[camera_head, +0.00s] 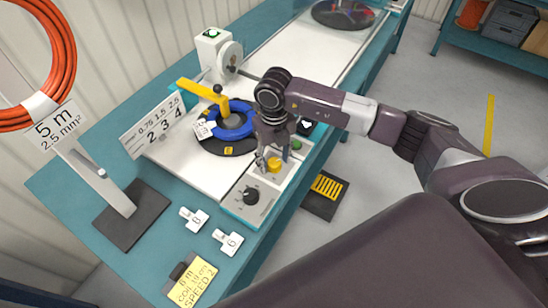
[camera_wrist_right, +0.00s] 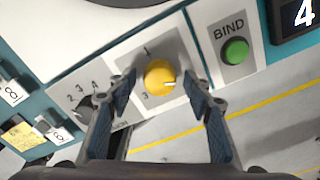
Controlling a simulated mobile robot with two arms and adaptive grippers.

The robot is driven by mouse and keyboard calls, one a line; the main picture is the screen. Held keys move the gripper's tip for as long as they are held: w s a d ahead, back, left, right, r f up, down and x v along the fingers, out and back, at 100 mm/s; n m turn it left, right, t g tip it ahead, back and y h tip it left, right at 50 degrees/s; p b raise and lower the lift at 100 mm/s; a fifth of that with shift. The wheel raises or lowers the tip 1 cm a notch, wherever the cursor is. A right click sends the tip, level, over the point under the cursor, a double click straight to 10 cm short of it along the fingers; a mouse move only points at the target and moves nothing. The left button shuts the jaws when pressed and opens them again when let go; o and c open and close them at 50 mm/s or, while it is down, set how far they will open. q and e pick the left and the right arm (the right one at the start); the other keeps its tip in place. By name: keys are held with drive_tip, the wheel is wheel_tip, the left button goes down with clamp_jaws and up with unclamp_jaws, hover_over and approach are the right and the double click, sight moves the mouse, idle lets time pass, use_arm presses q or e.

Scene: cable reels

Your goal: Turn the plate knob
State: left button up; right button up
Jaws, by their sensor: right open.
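A yellow round knob (camera_head: 274,165) sits on the white control panel (camera_head: 260,180) at the bench's front edge. My left gripper is not in view.
A green BIND button (camera_wrist_right: 235,50) is on the panel close to the right finger. A blue reel (camera_head: 232,125) with a yellow arm (camera_head: 202,94) stands behind. White tags (camera_head: 194,219) and a yellow card (camera_head: 192,283) lie at the near end. An orange cable coil (camera_head: 62,70) is at left.

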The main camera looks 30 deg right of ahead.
drive_tip(key=c, duration=1.2)
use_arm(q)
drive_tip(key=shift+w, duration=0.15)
use_arm(e)
drive_tip(key=shift+o, duration=0.2)
